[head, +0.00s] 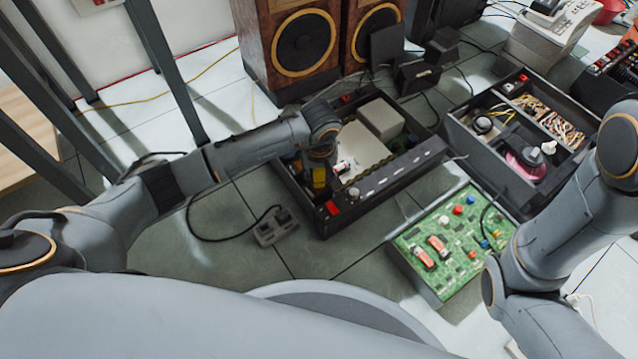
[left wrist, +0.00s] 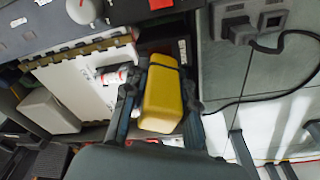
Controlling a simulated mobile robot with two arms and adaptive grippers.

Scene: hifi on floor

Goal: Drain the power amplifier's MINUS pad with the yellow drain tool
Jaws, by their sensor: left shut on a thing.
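The power amplifier is an open dark chassis (head: 392,180) on the floor in the middle of the head view, with a panel of switches and knobs along its near right side. My left gripper (head: 319,163) is down at the chassis's left inner part, shut on the yellow drain tool (head: 319,178). In the left wrist view the tool's yellow block (left wrist: 162,98) sits between the two dark fingers. The tool's tip is hidden, and I cannot make out the MINUS pad or whether the tool touches it. My right arm shows at right, but its gripper is out of view.
A green circuit board (head: 455,236) lies right of the amplifier. A divided parts box (head: 470,135) stands behind it. A grey socket block (head: 277,227) with a cable lies left of the chassis. Wooden speakers (head: 262,60) stand behind. Floor left of the socket block is clear.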

